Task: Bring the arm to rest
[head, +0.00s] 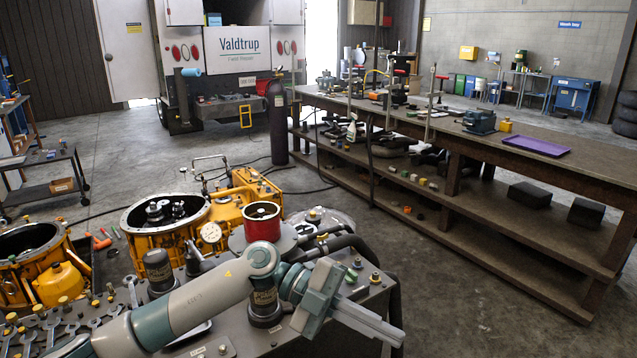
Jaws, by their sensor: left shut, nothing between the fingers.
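My left arm (200,305) comes in from the lower left and reaches across the front of the picture. Its grey-green gripper (388,328) points to the lower right, and its fingers are shut with nothing between them. The gripper is over or near the right end of a dark grey bench (350,300); I cannot tell its exact height. My right gripper is not in view.
Yellow transmission housings (165,235) stand behind my arm, with a red cylinder (262,222) close by. Tools (60,330) lie at lower left. A long wooden workbench (590,170) runs along the right. Concrete floor (470,300) between the benches is clear.

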